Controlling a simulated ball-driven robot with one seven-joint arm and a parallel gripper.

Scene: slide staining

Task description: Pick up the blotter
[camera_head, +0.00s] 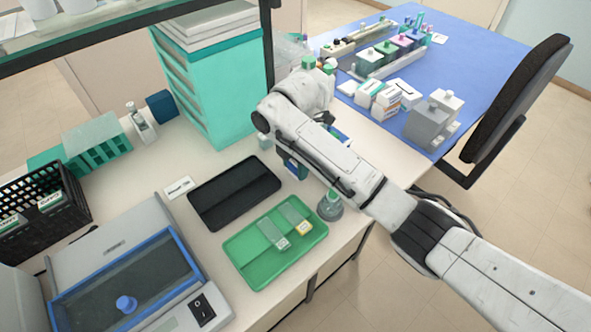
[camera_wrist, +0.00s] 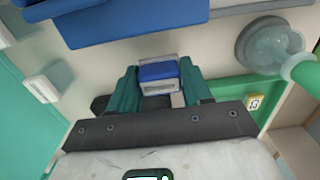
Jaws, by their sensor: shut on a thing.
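The blotter looks to be the small block with a blue top and a pale grey side, which shows between my fingers in the wrist view (camera_wrist: 158,72). My gripper (camera_wrist: 161,84) has teal fingers, one on each side of the block, and is shut on it. In the head view my gripper (camera_head: 294,167) is low over the bench, right of the black tray (camera_head: 234,190), and partly hidden by my arm. The block's underside is hidden, so I cannot tell whether it touches the bench.
A green tray (camera_head: 240,276) with slides lies in front of the black tray. A grey round-based bottle (camera_head: 330,208) stands close right of my gripper. A teal drawer cabinet (camera_head: 226,91) stands behind. A blue-framed device (camera_head: 125,275) is at front left. A small white label (camera_head: 179,187) lies left.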

